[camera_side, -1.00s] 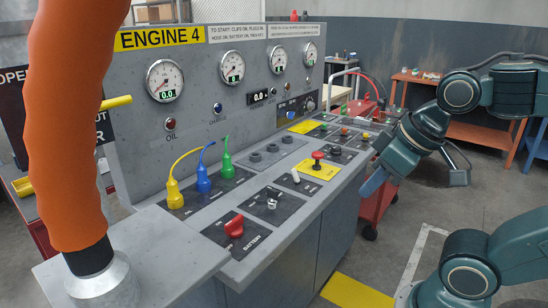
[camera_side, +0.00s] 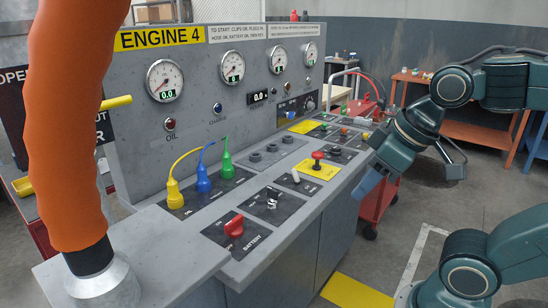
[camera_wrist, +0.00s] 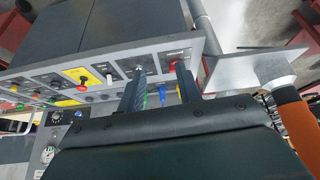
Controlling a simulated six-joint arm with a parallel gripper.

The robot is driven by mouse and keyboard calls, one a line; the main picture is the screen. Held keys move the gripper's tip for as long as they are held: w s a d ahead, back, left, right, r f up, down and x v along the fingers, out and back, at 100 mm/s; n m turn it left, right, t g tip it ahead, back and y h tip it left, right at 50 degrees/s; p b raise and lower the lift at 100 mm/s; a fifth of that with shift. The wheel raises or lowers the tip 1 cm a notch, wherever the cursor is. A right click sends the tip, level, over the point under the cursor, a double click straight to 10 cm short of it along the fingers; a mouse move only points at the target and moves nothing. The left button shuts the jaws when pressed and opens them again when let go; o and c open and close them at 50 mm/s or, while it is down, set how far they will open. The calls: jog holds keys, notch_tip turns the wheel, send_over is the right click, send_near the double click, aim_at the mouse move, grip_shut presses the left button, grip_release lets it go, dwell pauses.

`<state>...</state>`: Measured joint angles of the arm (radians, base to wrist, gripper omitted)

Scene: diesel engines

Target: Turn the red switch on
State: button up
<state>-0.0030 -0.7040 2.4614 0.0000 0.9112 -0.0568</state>
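The red switch (camera_side: 234,227) is a red rotary knob on a dark plate labelled BATTERY, at the near end of the sloped console (camera_side: 262,243). It also shows in the wrist view (camera_wrist: 173,66), beyond the fingers and close to the right fingertip in the picture. My gripper (camera_side: 367,185) hangs in front of the console, right of and apart from the knob in the side view. In the wrist view my gripper (camera_wrist: 160,70) has its two dark fingers spread with nothing held between them. I cannot tell the exact distance to the knob.
A key switch (camera_side: 271,202), a white-handled toggle (camera_side: 296,176) and a red push button (camera_side: 318,156) on yellow line the console. Yellow (camera_side: 174,194), blue (camera_side: 203,180) and green (camera_side: 226,164) plugs with cables stand behind. A thick orange hose (camera_side: 68,130) rises at left.

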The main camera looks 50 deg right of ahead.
jog(key=w+r+n+g, duration=0.1)
jog(key=w+r+n, duration=0.25)
jog(key=w, duration=0.35)
jog(key=n+g, duration=0.4)
jog(key=n, duration=1)
send_over(234, 220)
notch_tip(234, 220, down, 10)
jog(key=shift+w+r, duration=0.1)
jog(key=shift+r, duration=0.05)
jog(key=shift+f, duration=0.2)
notch_tip(234, 220, down, 13)
jog(key=shift+f, duration=0.2)
grip_shut()
